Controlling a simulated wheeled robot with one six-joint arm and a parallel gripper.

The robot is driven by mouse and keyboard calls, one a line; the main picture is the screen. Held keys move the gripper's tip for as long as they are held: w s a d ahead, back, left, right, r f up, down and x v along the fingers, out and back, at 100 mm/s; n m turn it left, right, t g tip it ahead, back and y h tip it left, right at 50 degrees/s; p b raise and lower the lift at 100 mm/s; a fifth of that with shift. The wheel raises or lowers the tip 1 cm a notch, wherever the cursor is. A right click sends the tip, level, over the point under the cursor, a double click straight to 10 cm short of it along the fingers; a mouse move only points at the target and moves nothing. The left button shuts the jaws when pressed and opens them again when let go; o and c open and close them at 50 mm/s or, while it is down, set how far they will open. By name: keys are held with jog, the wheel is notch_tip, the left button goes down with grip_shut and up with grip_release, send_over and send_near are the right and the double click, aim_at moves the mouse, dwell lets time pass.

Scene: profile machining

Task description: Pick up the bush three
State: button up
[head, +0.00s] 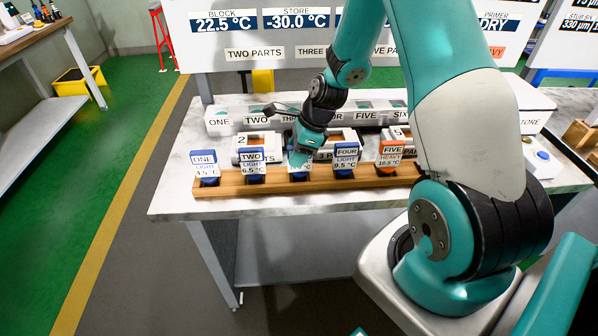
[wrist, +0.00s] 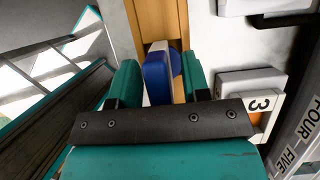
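Bush three (head: 300,174) stands in the middle of the wooden rack (head: 240,187), blue with a white label that my gripper partly covers. In the head view my gripper (head: 301,160) points down right at it. In the wrist view the blue bush (wrist: 157,75) lies between my two teal fingers (wrist: 160,82), which are spread on either side of it. The gripper looks open; whether a finger touches the bush is hard to see.
Bushes one (head: 206,168), two (head: 252,165) and four (head: 345,161) are blue; bush five (head: 390,160) is orange. All stand in the same rack, close beside bush three. The table's front left is clear.

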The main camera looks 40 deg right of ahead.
jog(key=c, duration=0.7)
jog(key=shift+r, duration=0.15)
